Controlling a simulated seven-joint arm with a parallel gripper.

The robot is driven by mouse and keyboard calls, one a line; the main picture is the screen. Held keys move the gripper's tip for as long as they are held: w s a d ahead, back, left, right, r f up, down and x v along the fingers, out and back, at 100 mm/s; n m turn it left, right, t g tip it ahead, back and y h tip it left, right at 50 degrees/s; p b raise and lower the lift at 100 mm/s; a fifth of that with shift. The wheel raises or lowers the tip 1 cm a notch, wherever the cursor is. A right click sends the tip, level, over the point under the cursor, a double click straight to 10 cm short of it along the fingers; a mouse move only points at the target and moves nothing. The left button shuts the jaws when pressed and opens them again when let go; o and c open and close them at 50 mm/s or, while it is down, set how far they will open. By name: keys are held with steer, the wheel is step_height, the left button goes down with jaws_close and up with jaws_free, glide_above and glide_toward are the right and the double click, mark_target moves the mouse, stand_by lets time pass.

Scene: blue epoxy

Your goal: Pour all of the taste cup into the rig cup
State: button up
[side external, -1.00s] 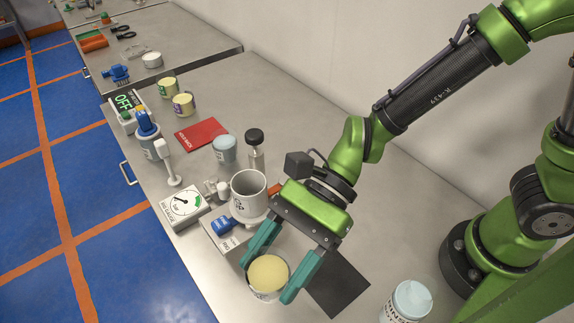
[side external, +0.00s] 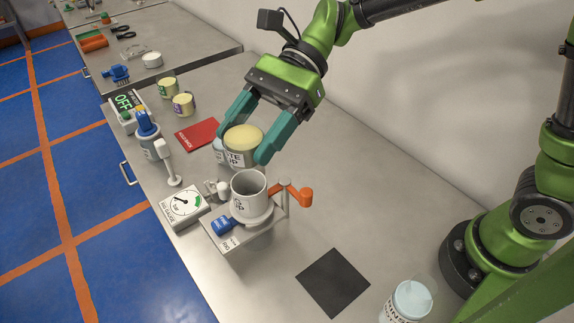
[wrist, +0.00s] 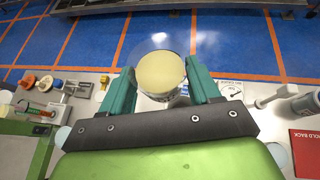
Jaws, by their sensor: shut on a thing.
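The taste cup (side external: 241,155), light with dark lettering and pale yellow contents up near its rim, is held between the teal fingers of my gripper (side external: 243,148). It is upright and raised, just behind the rig cup in the side view. The wrist view shows its yellow top (wrist: 161,72) between the fingers. The rig cup (side external: 249,197) is a grey-white mug with a dark mark, upright on a round seat of the metal rig (side external: 240,236). The part of its inside that shows looks empty. I cannot make out the rig cup in the wrist view.
An orange-handled lever (side external: 303,196) stands right of the rig cup. A gauge (side external: 184,203) lies to the left. A red card (side external: 201,134) and two yellow-filled cups (side external: 183,104) are farther back. A black mat (side external: 333,282) lies bare in front; a bottle (side external: 408,302) stands at the front right.

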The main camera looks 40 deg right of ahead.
steer(key=w+d, duration=0.8)
steer(key=d, duration=0.1)
steer(key=s+a+f+n+t+h, duration=0.1)
steer(key=s+a+f+t+h, duration=0.1)
steer(key=a+f+t+h, duration=0.2)
steer(key=f+h, duration=0.1)
steer(key=h, duration=0.2)
steer(key=shift+s+f+n, duration=0.3)
steer(key=shift+s, duration=0.1)
